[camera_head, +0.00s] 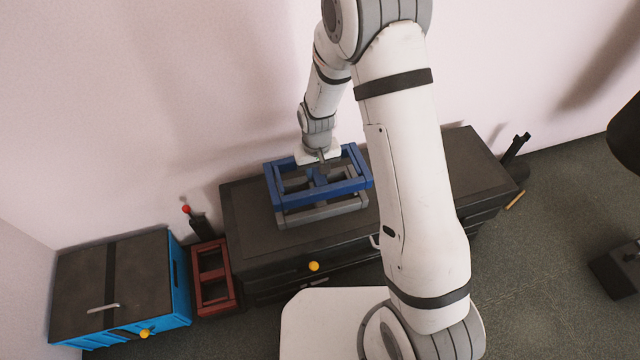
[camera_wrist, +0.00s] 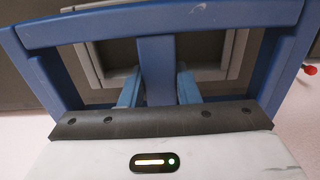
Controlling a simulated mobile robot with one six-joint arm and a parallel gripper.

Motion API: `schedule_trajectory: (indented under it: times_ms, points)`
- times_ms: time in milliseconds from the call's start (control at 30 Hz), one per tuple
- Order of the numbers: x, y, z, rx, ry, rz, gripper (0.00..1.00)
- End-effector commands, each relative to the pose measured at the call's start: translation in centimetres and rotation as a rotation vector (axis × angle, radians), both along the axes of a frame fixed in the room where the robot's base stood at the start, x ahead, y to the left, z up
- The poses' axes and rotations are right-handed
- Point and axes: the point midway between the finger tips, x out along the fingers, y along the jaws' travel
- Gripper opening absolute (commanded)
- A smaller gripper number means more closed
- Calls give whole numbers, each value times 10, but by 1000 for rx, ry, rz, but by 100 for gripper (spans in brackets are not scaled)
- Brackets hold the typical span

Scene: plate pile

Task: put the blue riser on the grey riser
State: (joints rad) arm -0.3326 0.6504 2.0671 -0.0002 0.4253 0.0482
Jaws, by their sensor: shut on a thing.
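The blue riser (camera_head: 345,187) is an open frame with bars. It sits directly over the grey riser (camera_head: 325,212) on the dark cabinet top, roughly lined up with it. I cannot tell whether the two touch. My gripper (camera_head: 320,172) reaches down from above and is shut on the middle bar of the blue riser. In the wrist view, the blue riser (camera_wrist: 160,30) spans the picture, and its middle bar lies between the fingers of my gripper (camera_wrist: 160,88). Part of the grey riser (camera_wrist: 235,60) shows beneath it.
The dark cabinet (camera_head: 260,235) has bare top on both sides of the risers. A blue box with a dark lid (camera_head: 180,285) and a red frame (camera_head: 212,278) stand on the floor at left. The wall is close behind.

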Motion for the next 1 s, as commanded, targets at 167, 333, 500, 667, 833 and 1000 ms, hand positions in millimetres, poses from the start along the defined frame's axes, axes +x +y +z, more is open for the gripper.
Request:
schedule_trajectory:
  times_ms: [167, 333, 500, 667, 833, 1000]
  points:
    - [1, 0, -17, 1, -2, -1, 0]
    - [0, -1, -37, 0, 1, -1, 0]
    - [1, -1, -53, 1, -2, -2, 0]
    - [1, -1, -51, 1, -3, -2, 0]
    - [1, -1, -56, 1, -2, -3, 0]
    - [1, -1, -61, 1, -2, -3, 0]
